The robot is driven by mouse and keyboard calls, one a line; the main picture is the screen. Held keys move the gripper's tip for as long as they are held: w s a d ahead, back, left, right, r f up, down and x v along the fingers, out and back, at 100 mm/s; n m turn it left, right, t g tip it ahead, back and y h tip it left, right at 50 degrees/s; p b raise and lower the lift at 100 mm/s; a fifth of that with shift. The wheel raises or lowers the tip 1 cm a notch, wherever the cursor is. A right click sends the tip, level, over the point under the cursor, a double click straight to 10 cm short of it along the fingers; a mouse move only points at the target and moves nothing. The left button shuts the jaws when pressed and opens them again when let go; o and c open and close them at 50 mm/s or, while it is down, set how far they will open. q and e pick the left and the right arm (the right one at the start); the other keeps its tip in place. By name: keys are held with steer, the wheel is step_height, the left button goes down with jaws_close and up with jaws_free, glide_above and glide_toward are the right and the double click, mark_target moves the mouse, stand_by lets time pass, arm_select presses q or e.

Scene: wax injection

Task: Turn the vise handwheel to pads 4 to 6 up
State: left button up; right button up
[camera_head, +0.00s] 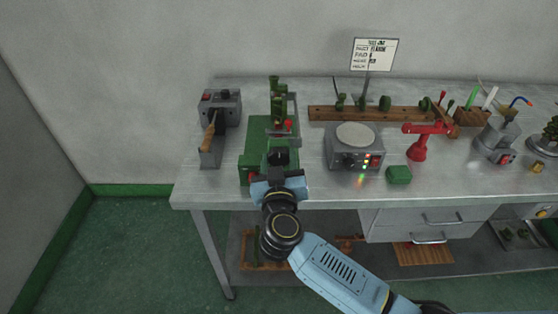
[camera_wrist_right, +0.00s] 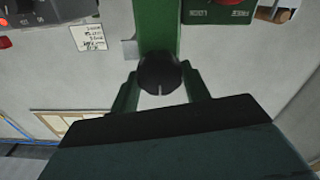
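The green wax injection fixture (camera_head: 254,143) stands near the left part of the bench, with a tall green upright (camera_head: 276,92) at its back. My right gripper (camera_head: 279,174) is at the front of this green fixture. In the right wrist view a round black knob with a pale mark, which looks like the handwheel (camera_wrist_right: 160,74), lies between the two fingers of my right gripper (camera_wrist_right: 160,90). The fingers flank it closely; whether they press on it I cannot tell. A green bar (camera_wrist_right: 158,25) runs behind the knob. Pad numbers are not readable. My left gripper is not in view.
A grey machine (camera_head: 219,112) stands left of the fixture. A grey hot plate unit (camera_head: 354,146), a small green block (camera_head: 399,175) and a red stand (camera_head: 421,142) are to the right. A wooden rack (camera_head: 325,114) runs along the back. Bare bench top lies at the front right.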

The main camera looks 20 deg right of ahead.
steer(key=c, duration=0.4)
